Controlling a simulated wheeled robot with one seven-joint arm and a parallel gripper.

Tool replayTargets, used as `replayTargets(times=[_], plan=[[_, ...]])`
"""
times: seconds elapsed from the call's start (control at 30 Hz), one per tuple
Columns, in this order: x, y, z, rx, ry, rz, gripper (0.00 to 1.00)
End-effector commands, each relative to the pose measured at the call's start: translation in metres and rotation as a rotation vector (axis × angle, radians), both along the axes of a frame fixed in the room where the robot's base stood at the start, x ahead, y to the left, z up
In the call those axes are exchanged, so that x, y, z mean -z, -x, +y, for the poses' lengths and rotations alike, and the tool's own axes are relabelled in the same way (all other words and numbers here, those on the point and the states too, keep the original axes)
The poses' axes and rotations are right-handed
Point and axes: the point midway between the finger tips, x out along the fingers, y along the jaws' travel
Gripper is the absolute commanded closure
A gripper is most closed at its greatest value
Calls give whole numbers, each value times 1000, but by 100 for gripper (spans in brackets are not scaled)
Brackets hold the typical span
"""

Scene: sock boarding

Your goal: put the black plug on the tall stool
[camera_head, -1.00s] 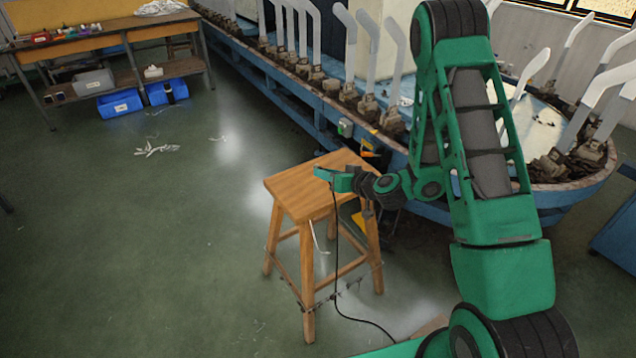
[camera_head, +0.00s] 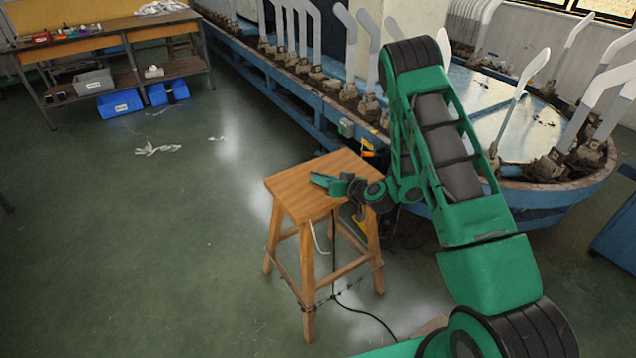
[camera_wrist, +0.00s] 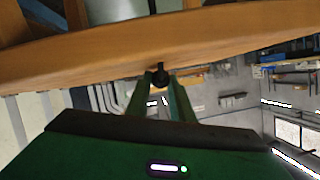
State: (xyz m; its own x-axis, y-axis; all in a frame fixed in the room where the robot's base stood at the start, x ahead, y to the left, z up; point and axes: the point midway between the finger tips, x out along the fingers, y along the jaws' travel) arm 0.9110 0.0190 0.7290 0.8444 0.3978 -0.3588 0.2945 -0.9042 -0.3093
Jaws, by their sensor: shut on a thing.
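The tall stool (camera_head: 300,200) is wooden, with a square seat, and stands upright in the middle of the head view. My gripper (camera_head: 318,180) appears over the seat there, toward its right half. In the wrist view my gripper (camera_wrist: 160,88) is shut on the black plug (camera_wrist: 160,75), a small dark round piece between the green fingertips. The stool's seat (camera_wrist: 120,55) fills the top of the wrist view, close by the plug. I cannot tell whether the plug touches it. In the head view the plug is too small or hidden to make out.
A thin black cable (camera_head: 360,317) runs from beneath the stool across the floor to the right. A blue machine with a rusty rim (camera_head: 540,192) and several pale sock forms stands behind. A workbench (camera_head: 100,35) is far left.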

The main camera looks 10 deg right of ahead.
Motion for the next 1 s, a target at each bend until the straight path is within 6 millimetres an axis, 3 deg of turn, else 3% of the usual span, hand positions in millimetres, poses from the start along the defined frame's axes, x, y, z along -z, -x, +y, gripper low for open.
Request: replayTargets(times=[0.7,0.73,1.0], plan=[[24,2,1,-6,5,23,100],[25,2,1,-7,5,24,72],[26,0,1,-6,3,30,71]])
